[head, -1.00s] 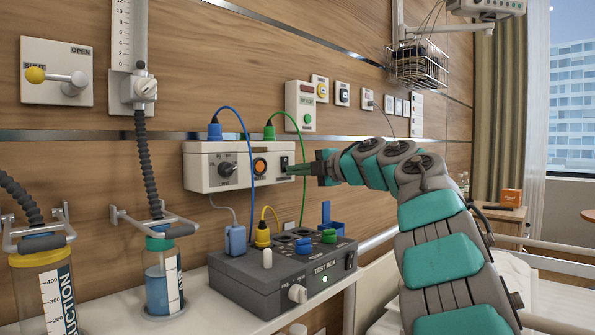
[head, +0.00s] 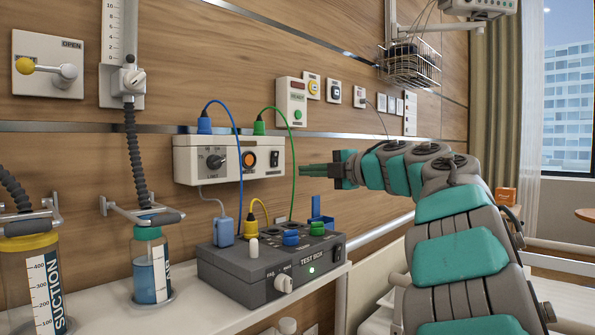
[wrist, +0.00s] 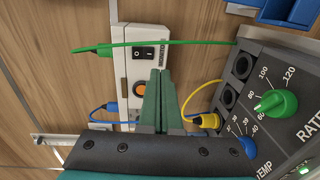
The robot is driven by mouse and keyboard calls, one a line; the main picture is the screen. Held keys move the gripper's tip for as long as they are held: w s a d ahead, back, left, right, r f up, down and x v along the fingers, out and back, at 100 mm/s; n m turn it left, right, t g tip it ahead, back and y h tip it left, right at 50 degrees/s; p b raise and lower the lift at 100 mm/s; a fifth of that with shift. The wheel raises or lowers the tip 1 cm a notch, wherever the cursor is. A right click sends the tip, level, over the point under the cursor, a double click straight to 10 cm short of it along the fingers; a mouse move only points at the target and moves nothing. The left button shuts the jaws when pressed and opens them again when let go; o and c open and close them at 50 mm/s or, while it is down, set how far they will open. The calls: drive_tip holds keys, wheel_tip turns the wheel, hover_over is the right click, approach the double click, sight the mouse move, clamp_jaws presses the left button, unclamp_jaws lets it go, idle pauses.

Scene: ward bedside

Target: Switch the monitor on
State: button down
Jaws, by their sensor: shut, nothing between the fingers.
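The white wall box (head: 195,165) has a dark knob, an orange button (head: 249,159) and a black rocker switch (head: 274,158) near its right end. In the wrist view the rocker switch (wrist: 144,53) shows O and I marks, beside lettering that looks like "MONITOR". I cannot tell which side is pressed. My gripper (head: 302,171) is shut and empty, just right of the box and apart from it in the head view. In the wrist view its closed fingertips (wrist: 160,73) point toward the box, below the switch, and partly cover the box.
A grey test box (head: 225,265) with knobs and a lit green light stands on the shelf below. A green cable (head: 293,150) loops past the box's right end; blue and yellow cables hang nearby. Suction jars (head: 150,265) are at left. A bed rail is at right.

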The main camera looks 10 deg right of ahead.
drive_tip(key=v, duration=0.3)
drive_tip(key=f+v, duration=0.1)
drive_tip(key=v, duration=0.1)
drive_tip(key=shift+s+d, duration=0.25)
drive_tip(key=shift+s, duration=0.1)
